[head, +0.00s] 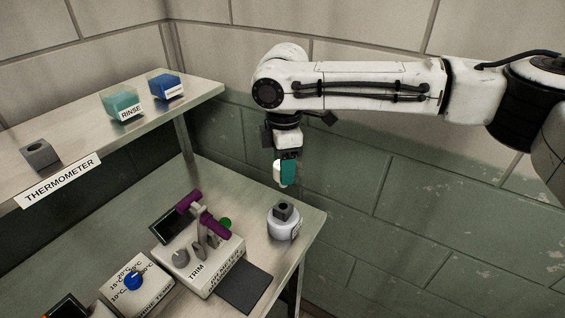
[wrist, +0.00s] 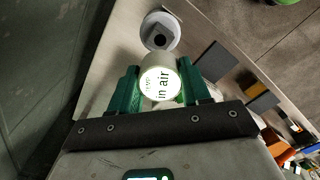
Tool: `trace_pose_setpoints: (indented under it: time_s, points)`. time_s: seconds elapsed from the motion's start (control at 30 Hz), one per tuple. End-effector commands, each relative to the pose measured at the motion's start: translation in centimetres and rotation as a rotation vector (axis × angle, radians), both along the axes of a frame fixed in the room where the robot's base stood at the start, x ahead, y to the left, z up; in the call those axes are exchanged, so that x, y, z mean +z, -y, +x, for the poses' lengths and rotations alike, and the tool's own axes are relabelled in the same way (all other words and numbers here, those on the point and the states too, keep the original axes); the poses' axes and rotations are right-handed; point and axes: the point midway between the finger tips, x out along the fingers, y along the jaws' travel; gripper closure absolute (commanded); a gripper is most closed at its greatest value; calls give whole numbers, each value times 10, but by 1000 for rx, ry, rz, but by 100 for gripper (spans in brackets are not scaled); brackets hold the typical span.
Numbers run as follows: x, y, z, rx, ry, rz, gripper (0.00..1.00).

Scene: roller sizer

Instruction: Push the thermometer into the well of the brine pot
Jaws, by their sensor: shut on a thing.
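My gripper (head: 285,172) has teal fingers and hangs above the right end of the lower bench. It is shut on the thermometer (wrist: 160,82), a pale cylinder whose lit round end reads "in air". In the head view the thermometer (head: 278,174) shows only partly beside the near finger. The brine pot (head: 283,226) is a pale round jar on the bench, below the gripper. Its grey well block sits on top with a dark hole. In the wrist view the brine pot (wrist: 174,46) lies just beyond the thermometer, apart from it in the head view. The thermometer's lower tip is hidden.
A trim unit (head: 215,262) with a purple-handled lever stands left of the pot, with a dark pad (head: 244,287) in front. A temperature dial box (head: 135,290) is farther left. The upper shelf holds an empty grey thermometer holder (head: 40,155), a teal rinse tub (head: 121,105) and a blue tub (head: 166,87).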

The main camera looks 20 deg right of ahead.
Motion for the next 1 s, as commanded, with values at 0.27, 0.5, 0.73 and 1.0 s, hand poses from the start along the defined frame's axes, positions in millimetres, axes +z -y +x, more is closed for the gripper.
trace_pose_setpoints:
  time_s: [0.27, 0.5, 0.73, 1.0]
  points:
    - [3, 0, -1, 6, -1, 0, 83]
    - [-24, 0, 0, 7, 0, -2, 83]
    - [-43, 0, 0, 7, 0, -2, 83]
    - [-56, 0, 0, 7, 1, -3, 83]
